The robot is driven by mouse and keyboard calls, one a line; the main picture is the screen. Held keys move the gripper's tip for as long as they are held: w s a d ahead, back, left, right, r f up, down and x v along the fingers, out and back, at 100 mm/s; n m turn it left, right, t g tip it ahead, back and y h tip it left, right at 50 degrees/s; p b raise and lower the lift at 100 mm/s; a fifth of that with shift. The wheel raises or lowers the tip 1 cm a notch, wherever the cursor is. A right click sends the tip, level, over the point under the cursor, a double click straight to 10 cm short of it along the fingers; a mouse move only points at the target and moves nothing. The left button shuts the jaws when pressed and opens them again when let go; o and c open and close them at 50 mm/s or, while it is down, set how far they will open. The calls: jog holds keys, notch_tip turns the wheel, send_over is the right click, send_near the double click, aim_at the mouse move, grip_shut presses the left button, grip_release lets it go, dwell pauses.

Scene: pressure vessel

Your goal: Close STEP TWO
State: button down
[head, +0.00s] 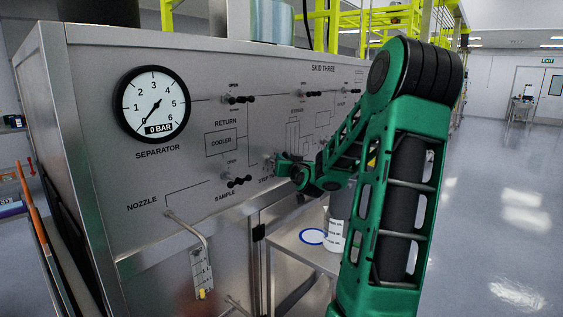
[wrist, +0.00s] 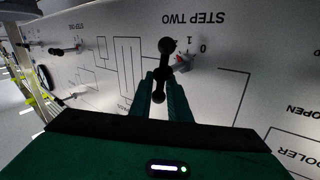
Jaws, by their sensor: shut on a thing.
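The STEP TWO handle (wrist: 166,47) is a black bar with ball ends on the steel panel. In the wrist view the panel appears upside down, and the label STEP TWO reads above the handle. The bar stands nearly upright in that view, slightly tilted. A small red mark (wrist: 181,61) sits beside it, near the printed 1 and 0. My gripper (wrist: 163,78) is shut on the handle, with its green fingers on either side of the bar's middle. In the head view my gripper (head: 281,162) is at the panel, and my arm hides part of the label there.
A gauge (head: 153,104) labelled SEPARATOR reads 0 BAR. Other black handles are on the panel, including the SAMPLE one (head: 238,181). A sample nozzle pipe (head: 188,228) sticks out below. A steel side table (head: 290,245) holds a container (head: 334,236). Open floor lies to the right.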

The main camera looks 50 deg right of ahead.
jog(key=m+y, duration=0.1)
jog(key=m+g, duration=0.1)
jog(key=shift+w+d+m+y, duration=0.2)
jog(key=shift+m+y, duration=0.1)
jog(key=shift+y, duration=0.1)
jog(key=m+g+y, duration=0.1)
jog(key=m+y, duration=0.1)
jog(key=d+f+m+g+y, duration=0.1)
jog(key=m+y, duration=0.1)
jog(key=m, duration=0.1)
jog(key=f+m+g+y, duration=0.1)
jog(key=m+y, duration=0.1)
jog(key=shift+s+d+y, duration=0.2)
jog(key=shift+d+y, duration=0.1)
jog(key=shift+y, duration=0.1)
jog(key=shift+f, duration=0.1)
dwell(0.5)
jog(key=c, duration=1.8)
grip_release()
jog(key=v, duration=1)
jog(key=shift+s, duration=0.25)
